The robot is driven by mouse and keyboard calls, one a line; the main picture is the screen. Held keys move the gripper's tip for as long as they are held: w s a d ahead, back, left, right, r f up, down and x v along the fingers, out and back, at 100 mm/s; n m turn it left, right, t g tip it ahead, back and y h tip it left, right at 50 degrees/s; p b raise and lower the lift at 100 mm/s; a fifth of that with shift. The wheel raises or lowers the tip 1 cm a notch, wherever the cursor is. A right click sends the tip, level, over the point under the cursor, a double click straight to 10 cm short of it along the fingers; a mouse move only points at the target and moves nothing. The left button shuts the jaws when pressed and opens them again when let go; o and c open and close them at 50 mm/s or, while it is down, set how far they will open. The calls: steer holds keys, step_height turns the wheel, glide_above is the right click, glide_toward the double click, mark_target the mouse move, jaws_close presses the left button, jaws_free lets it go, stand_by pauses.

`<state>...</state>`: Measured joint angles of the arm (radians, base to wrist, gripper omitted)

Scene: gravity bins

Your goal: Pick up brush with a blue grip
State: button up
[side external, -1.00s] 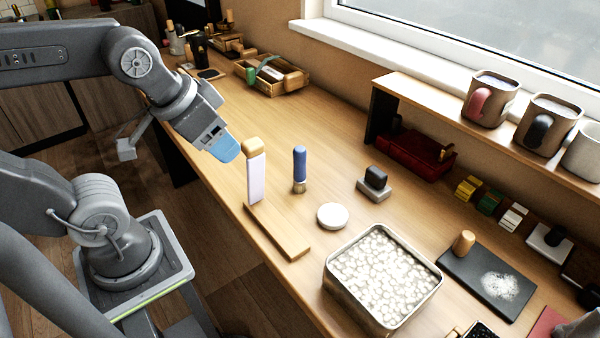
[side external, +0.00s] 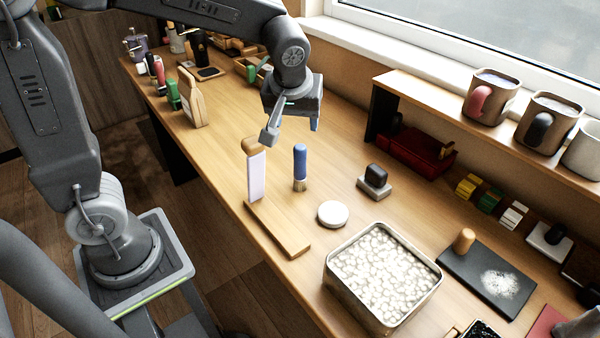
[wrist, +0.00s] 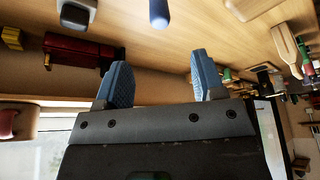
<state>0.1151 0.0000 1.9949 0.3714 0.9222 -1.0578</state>
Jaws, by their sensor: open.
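The brush with a blue grip (side external: 300,163) stands upright on the wooden counter, bristles down, in the side external view. In the wrist view the blue grip's end (wrist: 158,14) shows at the top edge, and the rest is cut off. My gripper (side external: 293,128) is above and close to the brush in the side view, pointing down. In the wrist view its two blue fingers (wrist: 163,82) are apart with nothing between them. The brush is beyond the fingertips, and I see no contact.
A wooden stand with a white upright face (side external: 257,176) is just left of the brush. A white round disc (side external: 332,214) and a metal tin of white pebbles (side external: 385,279) lie in front. A dark-topped block (side external: 374,181) is to the right. Mugs stand on a raised shelf (side external: 440,108).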

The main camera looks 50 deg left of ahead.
mark_target(300, 155)
steer(key=x, duration=0.9)
steer(key=shift+w, duration=0.2)
steer(key=shift+s+x, duration=0.2)
steer(key=shift+x, duration=2.5)
jaws_close()
